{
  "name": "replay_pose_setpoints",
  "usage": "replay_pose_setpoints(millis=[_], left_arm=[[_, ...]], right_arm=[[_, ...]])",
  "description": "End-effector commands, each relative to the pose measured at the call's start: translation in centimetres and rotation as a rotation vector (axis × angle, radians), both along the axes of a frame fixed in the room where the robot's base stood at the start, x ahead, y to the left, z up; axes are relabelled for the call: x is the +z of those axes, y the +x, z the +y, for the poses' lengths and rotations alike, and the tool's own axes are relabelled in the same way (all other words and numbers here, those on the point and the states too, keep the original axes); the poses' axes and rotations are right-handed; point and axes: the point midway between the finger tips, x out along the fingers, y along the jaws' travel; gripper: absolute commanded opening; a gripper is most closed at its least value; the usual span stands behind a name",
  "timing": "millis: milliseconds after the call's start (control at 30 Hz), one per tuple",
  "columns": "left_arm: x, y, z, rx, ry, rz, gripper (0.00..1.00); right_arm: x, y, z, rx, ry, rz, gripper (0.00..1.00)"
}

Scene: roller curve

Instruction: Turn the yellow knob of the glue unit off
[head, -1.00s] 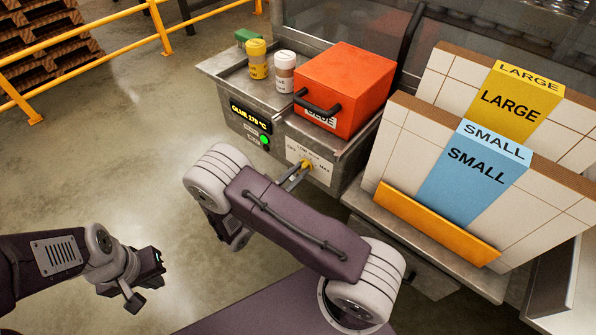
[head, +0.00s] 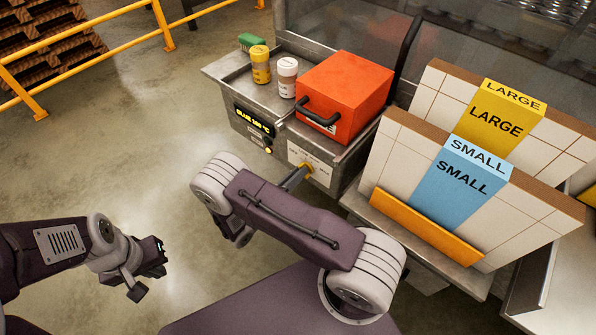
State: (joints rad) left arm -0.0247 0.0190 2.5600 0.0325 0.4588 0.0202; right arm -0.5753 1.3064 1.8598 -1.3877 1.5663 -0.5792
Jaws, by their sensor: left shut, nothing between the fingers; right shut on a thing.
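The glue unit (head: 236,95) is a grey metal bench with a dark display and a small amber lamp (head: 268,150) on its front. Its yellow knob (head: 309,168) sits on the front panel, below a white label, and is mostly hidden by my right gripper (head: 301,173). That gripper reaches the knob from the front left and is shut on it. The knob's pointing direction is too small to tell. My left gripper (head: 159,256) is shut and empty, over the floor at lower left, far from the unit.
Large (head: 496,120) and small (head: 460,190) carton stacks stand at right.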

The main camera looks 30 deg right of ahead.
Motion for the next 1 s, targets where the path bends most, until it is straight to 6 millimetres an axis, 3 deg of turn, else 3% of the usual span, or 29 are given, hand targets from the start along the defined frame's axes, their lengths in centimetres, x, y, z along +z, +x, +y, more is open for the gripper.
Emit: replay_pose_setpoints(millis=[500, 1000], left_arm=[[1.05, 0.0, 0.0, 0.0, 0.0, 0.0, 0.0], [1.19, 0.0, 0.0, 0.0, 0.0, 0.0, 0.0]], right_arm=[[-0.19, 0.18, 0.08, 0.001, -0.139, 0.338, 0.0], [-0.3, 0.23, 0.11, 0.001, -0.176, 0.426, 0.0]])
